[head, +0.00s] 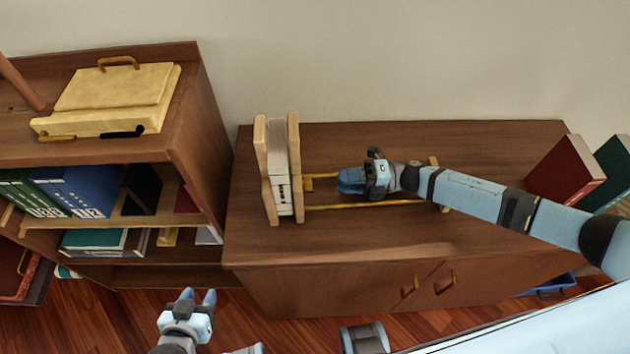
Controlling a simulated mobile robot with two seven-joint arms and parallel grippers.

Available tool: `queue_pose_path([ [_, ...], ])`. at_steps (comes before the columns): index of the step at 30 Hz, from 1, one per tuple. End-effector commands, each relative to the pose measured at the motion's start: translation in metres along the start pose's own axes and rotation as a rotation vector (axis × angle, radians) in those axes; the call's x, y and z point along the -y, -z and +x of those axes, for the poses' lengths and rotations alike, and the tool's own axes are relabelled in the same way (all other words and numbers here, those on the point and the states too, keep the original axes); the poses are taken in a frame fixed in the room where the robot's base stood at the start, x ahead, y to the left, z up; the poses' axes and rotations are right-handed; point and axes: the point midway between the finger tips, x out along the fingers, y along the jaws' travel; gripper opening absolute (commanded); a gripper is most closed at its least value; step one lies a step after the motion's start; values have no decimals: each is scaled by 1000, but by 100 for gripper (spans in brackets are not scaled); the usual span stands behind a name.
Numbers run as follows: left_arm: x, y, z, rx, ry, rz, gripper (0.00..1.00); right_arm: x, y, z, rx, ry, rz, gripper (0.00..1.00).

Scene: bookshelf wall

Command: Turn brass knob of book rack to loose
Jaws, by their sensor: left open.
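The book rack stands on the low cabinet, with two light wooden uprights (294,165) and brass rods (330,206) running right to a small end piece (440,185). A grey-white book or box (279,165) is upright between the uprights. The brass knob (309,184) is just right of the right upright. My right gripper (342,182) is over the rods, pointing left, a short gap right of the knob. Whether its fingers are apart is unclear. My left gripper (200,297) is open and empty, low in front of the left shelf, away from the rack.
The cabinet top (400,138) is mostly clear. A dark red book (566,172) and a green book (612,172) lean at its right end. At left, a bookshelf (195,120) holds several binders, with a yellow case (110,95) on top. A blue bin (553,287) is on the floor.

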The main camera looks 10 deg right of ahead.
Motion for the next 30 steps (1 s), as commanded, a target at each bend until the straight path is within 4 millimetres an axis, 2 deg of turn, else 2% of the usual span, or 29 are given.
queue_pose_path([
  [4,-2,-2,-6,13,-2,-3,43,-4,0,19,-1,-4,0,33],
  [12,0,9,-8,4,1,0,43,-3,0,60,1,-2,1,33],
  [18,0,11,-8,3,1,0,43,-2,0,73,1,-2,1,33],
  [25,0,10,-8,3,2,1,43,-2,0,73,1,-2,1,33],
  [30,0,10,-8,3,2,1,43,-2,0,73,1,-2,1,0],
])
